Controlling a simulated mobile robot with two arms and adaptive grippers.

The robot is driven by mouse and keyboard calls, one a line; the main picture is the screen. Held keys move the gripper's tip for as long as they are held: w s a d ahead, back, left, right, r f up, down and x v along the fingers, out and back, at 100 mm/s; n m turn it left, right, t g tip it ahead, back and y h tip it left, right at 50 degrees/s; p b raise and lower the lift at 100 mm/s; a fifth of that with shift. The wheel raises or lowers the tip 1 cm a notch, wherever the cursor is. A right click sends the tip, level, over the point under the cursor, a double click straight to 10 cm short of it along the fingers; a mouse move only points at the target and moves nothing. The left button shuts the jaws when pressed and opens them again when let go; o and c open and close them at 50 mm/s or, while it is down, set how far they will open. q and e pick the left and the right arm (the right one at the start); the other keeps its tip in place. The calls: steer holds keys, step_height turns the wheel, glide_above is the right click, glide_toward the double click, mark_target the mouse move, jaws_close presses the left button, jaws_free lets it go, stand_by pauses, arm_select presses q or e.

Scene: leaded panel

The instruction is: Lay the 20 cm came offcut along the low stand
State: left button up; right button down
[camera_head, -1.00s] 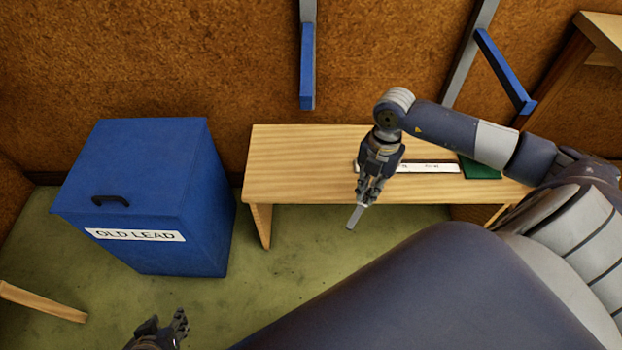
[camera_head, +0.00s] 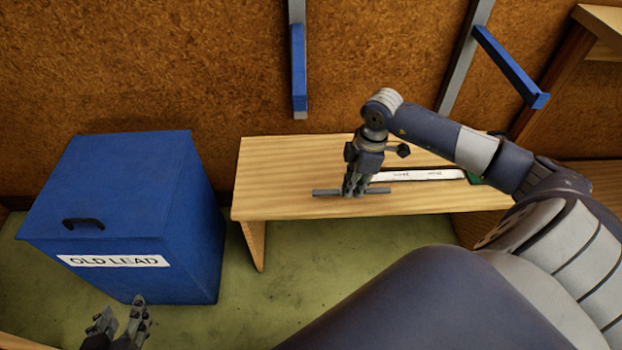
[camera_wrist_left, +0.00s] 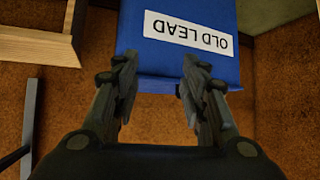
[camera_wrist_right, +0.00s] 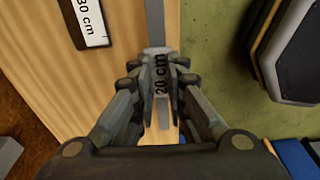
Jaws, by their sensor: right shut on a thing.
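The low stand (camera_head: 275,181) is a wooden bench against the back wall; its top also shows in the right wrist view (camera_wrist_right: 40,60). My right gripper (camera_head: 355,192) is shut on the grey 20 cm came offcut (camera_head: 327,192), a thin bar lying left to right in the head view, over the stand's front part. In the right wrist view the offcut (camera_wrist_right: 155,20) runs between the fingers with a "20 cm" label. I cannot tell whether it touches the stand. My left gripper (camera_head: 122,318) is open and empty, low at the left; its parted fingers show in the left wrist view (camera_wrist_left: 155,90).
A white strip (camera_head: 420,174), marked "30 cm" in the right wrist view (camera_wrist_right: 86,20), lies on the stand behind the offcut. A green item (camera_head: 474,179) is right of it. A blue OLD LEAD bin (camera_head: 120,205) stands left. Blue wall brackets (camera_head: 299,70) hang above.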

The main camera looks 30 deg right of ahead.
steer(key=b, duration=0.2)
glide_above(310, 189)
steer(key=shift+s+d+f, duration=0.3)
steer(key=shift+f, duration=0.25)
steer(key=shift+w+a, duration=0.1)
steer(key=shift+w, duration=0.1)
steer(key=shift+f+b, duration=0.3)
step_height(310, 189, down, 3)
steer(key=shift+r+b, duration=0.15)
steer(key=shift+b, duration=0.45)
arm_select(q)
steer(key=w+d+r+t+h, duration=0.1)
steer(key=w+d+r+t, duration=0.1)
steer(key=r+t, duration=0.3)
steer(key=w+d+r+t+h, duration=0.1)
steer(key=r+t, duration=0.4)
steer(key=r, duration=0.8)
steer(key=shift+w+d+t+h, duration=0.4)
steer(key=shift+w+h, duration=0.2)
steer(key=shift+w, duration=0.3)
arm_select(e)
steer(key=c, duration=1.6)
jaws_free()
steer(key=shift+f, duration=0.2)
